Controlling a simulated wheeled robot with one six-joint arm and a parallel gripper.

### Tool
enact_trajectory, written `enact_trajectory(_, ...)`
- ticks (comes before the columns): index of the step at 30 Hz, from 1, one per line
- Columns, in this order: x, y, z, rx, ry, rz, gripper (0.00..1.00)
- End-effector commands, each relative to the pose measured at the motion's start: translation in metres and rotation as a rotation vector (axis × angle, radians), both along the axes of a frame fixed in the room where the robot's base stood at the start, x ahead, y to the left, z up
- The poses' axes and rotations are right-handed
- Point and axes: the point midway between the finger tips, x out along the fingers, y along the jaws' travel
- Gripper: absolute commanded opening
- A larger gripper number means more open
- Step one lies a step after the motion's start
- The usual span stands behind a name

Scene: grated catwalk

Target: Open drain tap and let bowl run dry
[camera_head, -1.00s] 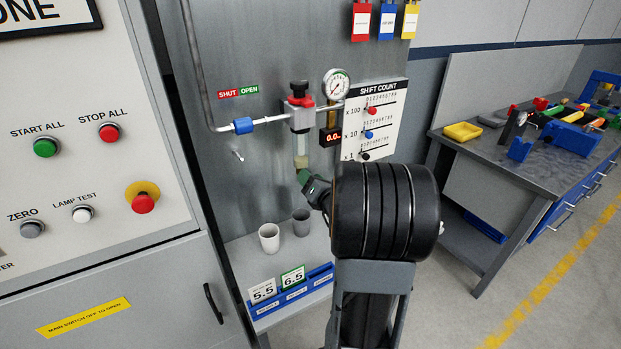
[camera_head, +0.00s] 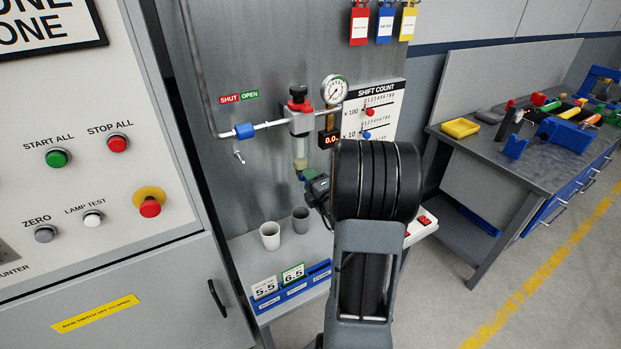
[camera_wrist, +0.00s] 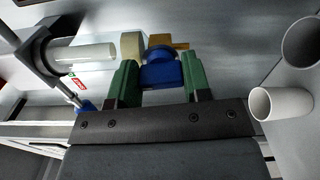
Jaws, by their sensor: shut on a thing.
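The clear filter bowl (camera_head: 300,152) hangs upright under the regulator (camera_head: 299,118) on the steel panel. Its lower part looks yellowish; the liquid level is too small to tell. In the wrist view the bowl (camera_wrist: 92,52) lies sideways and ends in a cream base (camera_wrist: 133,46). The blue drain tap (camera_wrist: 160,75) is at that base, beside a brass piece (camera_wrist: 168,46). My gripper (camera_wrist: 160,84) has its green fingers on either side of the tap and is shut on it. In the head view my gripper (camera_head: 304,174) is at the bowl's bottom, partly hidden by my arm.
Two cups, one white (camera_head: 270,236) and one grey (camera_head: 300,220), stand on the shelf below. A blue valve (camera_head: 244,130) sits on the pipe at left, a gauge (camera_head: 334,90) at right. A cluttered workbench (camera_head: 540,165) is farther right.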

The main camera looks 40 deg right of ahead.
Motion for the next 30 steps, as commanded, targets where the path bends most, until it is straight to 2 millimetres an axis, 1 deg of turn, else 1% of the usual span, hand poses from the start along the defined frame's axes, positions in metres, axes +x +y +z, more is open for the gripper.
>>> enact_trajectory(3,-0.0001,0.0000,0.0010,0.052,-0.007,0.000,0.21)
enact_trajectory(10,-0.0001,0.0000,-0.0002,0.109,-0.014,0.000,0.21)
enact_trajectory(26,-0.0001,0.0000,-0.0010,0.126,-0.016,0.000,0.21)
enact_trajectory(27,-0.0001,0.0000,-0.0010,0.126,-0.016,0.000,0.48)
enact_trajectory(30,-0.0001,0.0000,-0.0009,0.125,-0.017,0.000,0.58)
